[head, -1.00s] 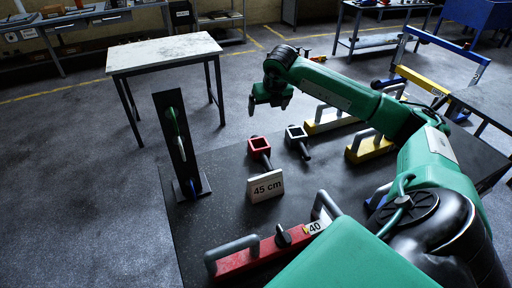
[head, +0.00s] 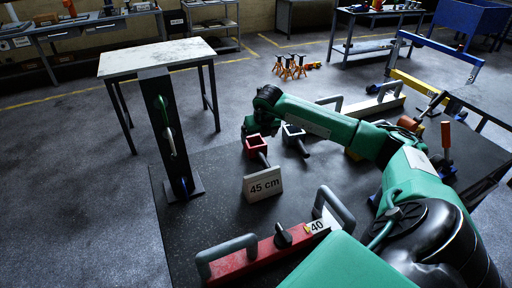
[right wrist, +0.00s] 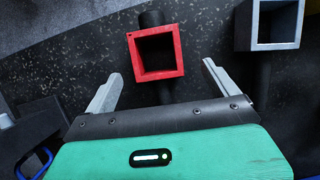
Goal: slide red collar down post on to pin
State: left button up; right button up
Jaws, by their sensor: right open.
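The red collar (head: 257,145) is a square open frame with a dark handle, on the dark mat. It also shows in the right wrist view (right wrist: 133,57), ahead of and between the finger directions. My right gripper (head: 261,130) is just above and behind the collar in the head view. Its two fingers stand wide apart in the right wrist view (right wrist: 160,72), with nothing between them. A black upright (head: 166,135) with green, white and blue parts stands at the mat's left. I cannot tell which upright is the task's post, and I make out no pin. My left gripper is out of view.
A grey square collar (head: 294,131) lies right of the red one. A "45 cm" sign (head: 263,184) and a red bar with grey handles (head: 257,256) stand nearer. A white-topped table (head: 155,57) stands behind.

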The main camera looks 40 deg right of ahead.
aim_at(256, 143)
jog(key=shift+w+f, duration=0.2)
jog(key=shift+f, duration=0.3)
jog(key=p+x, duration=0.1)
jog(key=x, duration=0.2)
jog(key=shift+w+a+f+p, duration=0.2)
jog(key=shift+f+p, duration=0.1)
jog(key=shift+p, duration=0.1)
jog(key=shift+w+d+f, duration=0.15)
jog(key=shift+f, duration=0.3)
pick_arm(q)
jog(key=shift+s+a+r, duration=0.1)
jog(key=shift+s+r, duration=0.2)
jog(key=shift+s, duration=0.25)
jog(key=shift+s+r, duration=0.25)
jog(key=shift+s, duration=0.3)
pick_arm(e)
jog(key=shift+r, duration=0.1)
jog(key=c, duration=1.5)
